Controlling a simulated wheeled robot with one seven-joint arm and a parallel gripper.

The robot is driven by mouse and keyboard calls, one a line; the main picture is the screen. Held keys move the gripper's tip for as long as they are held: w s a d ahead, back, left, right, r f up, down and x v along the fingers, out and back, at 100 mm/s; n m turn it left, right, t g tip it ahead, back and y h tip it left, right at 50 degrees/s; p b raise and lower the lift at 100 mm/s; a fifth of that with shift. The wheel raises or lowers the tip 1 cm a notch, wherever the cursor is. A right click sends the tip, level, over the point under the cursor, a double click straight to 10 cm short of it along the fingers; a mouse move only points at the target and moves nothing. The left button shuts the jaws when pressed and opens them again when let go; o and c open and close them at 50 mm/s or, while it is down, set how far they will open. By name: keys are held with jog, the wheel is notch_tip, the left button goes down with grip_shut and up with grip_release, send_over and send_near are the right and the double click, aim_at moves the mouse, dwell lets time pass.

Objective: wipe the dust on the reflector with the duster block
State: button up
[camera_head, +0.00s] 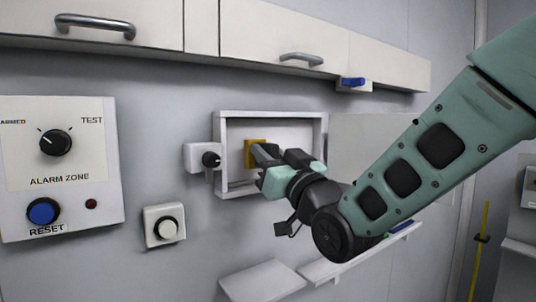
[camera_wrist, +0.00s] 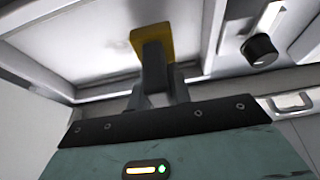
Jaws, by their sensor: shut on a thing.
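The duster block is yellow-orange (camera_head: 249,152) and sits in my gripper (camera_head: 262,156), in front of the left part of a pale framed panel. I take that panel to be the reflector (camera_head: 290,133); it is recessed in a white wall frame. In the wrist view the block (camera_wrist: 153,35) is held between the fingers (camera_wrist: 154,66), at or very near the panel face (camera_wrist: 75,38). Contact cannot be told for sure. A faint grey smudge shows beside the block in the wrist view; it may be dust. My gripper hides the panel's lower middle in the head view.
A dark knob (camera_head: 211,159) on a white box sits just left of the frame. A round button box (camera_head: 164,224) is lower left, with an alarm panel (camera_head: 60,165) farther left. Cabinets (camera_head: 290,45) hang above. Shelves (camera_head: 262,281) jut out below. A plain board (camera_head: 375,140) is right.

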jog(key=shift+w+a+b, duration=0.3)
jog(key=shift+w+a, duration=0.25)
jog(key=shift+w, duration=0.25)
jog(key=shift+w+d+b, duration=0.7)
jog(key=shift+d+b, duration=0.05)
jog(key=shift+d, duration=0.25)
jog(key=shift+w+d+b, duration=0.65)
jog(key=shift+d+b, duration=0.1)
jog(key=shift+d, duration=0.3)
jog(key=shift+w+d+b, duration=0.7)
jog(key=shift+d+b, duration=0.05)
jog(key=shift+d, duration=0.25)
jog(key=shift+f+b, duration=0.1)
jog(key=shift+b, duration=0.25)
jog(key=shift+s, duration=0.1)
jog(key=shift+s+a+b, duration=0.65)
jog(key=shift+a+b, duration=0.15)
jog(key=shift+a, duration=0.25)
jog(key=shift+s+a+b, duration=0.7)
jog(key=shift+a+b, duration=0.15)
jog(key=shift+a, duration=0.15)
jog(key=shift+s+a+b, duration=0.65)
jog(key=shift+a+b, duration=0.15)
jog(key=shift+a, duration=0.25)
